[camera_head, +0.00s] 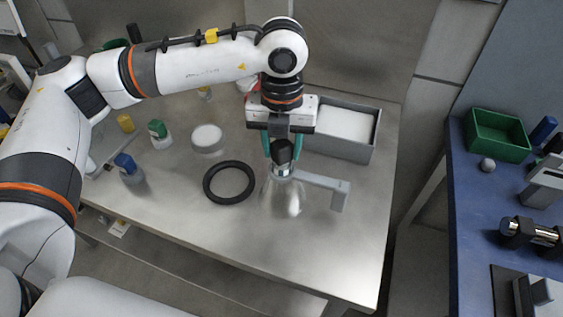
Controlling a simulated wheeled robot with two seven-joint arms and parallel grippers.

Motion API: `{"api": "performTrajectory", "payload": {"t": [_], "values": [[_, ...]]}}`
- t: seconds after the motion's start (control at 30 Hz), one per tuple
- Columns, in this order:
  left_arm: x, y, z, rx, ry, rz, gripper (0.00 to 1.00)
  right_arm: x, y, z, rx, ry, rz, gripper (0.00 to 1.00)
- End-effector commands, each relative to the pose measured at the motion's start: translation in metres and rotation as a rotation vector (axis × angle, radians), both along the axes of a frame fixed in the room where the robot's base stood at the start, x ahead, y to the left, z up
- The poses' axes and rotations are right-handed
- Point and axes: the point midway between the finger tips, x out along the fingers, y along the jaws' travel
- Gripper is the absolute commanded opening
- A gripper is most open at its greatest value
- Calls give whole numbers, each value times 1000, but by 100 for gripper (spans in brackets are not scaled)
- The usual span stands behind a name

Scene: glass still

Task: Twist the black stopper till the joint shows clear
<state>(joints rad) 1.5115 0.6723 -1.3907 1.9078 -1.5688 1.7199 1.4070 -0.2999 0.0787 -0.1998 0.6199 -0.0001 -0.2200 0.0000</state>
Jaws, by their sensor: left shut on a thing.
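The black stopper (283,151) stands at the top of the glass vessel (288,196), above a bright metallic-looking neck. My left gripper (282,158) reaches down from above, its teal fingers on either side of the stopper and shut on it. The vessel is clear and hard to see against the steel table; its outline is faint. A grey bracket arm (325,183) runs right from the neck. The joint is too small to tell whether it looks clear or cloudy. My right gripper is not in view.
A black ring (229,183) lies left of the vessel. A grey box with white contents (360,155) stands behind right. A blue-capped bottle (130,170), a green-capped bottle (159,134) and a white round dish (208,139) are left. The table's front is clear.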

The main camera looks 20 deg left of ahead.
Motion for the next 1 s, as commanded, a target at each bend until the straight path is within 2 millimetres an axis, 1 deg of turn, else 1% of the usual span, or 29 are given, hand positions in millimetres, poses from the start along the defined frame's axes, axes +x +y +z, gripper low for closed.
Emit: {"api": "performTrajectory", "payload": {"t": [0.03, 0.1, 0.2, 0.47, 0.57, 0.67, 0.9, 0.97, 1.0], "values": [[0, 0, -7, -1, 0, -69, 6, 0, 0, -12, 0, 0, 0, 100], [0, 0, -5, 1, 2, -157, 6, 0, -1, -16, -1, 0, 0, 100], [0, 0, -3, 1, 2, -228, 6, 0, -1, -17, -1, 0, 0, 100], [0, 1, -1, 2, 3, -241, 6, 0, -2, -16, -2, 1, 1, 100], [0, 1, -4, 3, 3, -278, 6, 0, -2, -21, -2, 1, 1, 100], [0, 0, -7, 2, 2, -412, 6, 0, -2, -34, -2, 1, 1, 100], [0, 0, -8, 2, 3, -833, 6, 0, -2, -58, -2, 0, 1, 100], [0, 0, -5, 3, 3, -908, 6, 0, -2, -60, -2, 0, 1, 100], [0, 1, -2, 3, 5, -899, 6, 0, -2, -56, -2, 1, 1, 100]]}}
